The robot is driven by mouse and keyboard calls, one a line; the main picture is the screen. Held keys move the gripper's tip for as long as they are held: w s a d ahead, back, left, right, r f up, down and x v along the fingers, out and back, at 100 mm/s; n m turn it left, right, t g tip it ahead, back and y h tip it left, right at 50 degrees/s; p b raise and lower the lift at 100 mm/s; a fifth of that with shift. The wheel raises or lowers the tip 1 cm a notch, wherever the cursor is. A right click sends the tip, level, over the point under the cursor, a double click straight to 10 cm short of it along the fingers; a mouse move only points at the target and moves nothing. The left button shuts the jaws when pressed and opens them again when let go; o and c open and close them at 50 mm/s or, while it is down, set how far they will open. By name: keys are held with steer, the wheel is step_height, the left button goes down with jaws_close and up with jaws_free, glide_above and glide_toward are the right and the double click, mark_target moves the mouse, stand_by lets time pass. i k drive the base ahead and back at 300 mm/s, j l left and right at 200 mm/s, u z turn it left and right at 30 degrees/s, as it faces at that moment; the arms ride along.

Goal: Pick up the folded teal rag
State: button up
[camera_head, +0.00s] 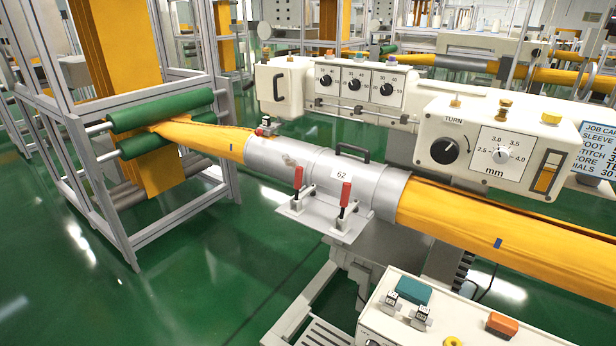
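A small teal folded rag (408,289) lies flat on top of the cream cabinet (378,326) at the lower right. It has a rectangular, block-like shape with rounded edges. Two small white-and-black items (420,317) stand just in front of it. My gripper is not in view.
An orange block-like item (502,325) and a yellow ring (452,341) sit on the same cabinet. A yellow felt tube (510,240) runs behind it through a grey metal sleeve (345,182) with red-handled clamps (344,195). Cream control boxes (484,150) stand above. Green floor lies open at lower left.

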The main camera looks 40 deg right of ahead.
mark_target(418, 294)
steer(key=i+z, duration=0.2)
steer(key=z, duration=0.2)
steer(key=i+z, duration=0.2)
steer(key=z, duration=0.15)
steer(key=i+j+z, duration=0.1)
steer(key=z, duration=0.3)
steer(key=i, duration=0.1)
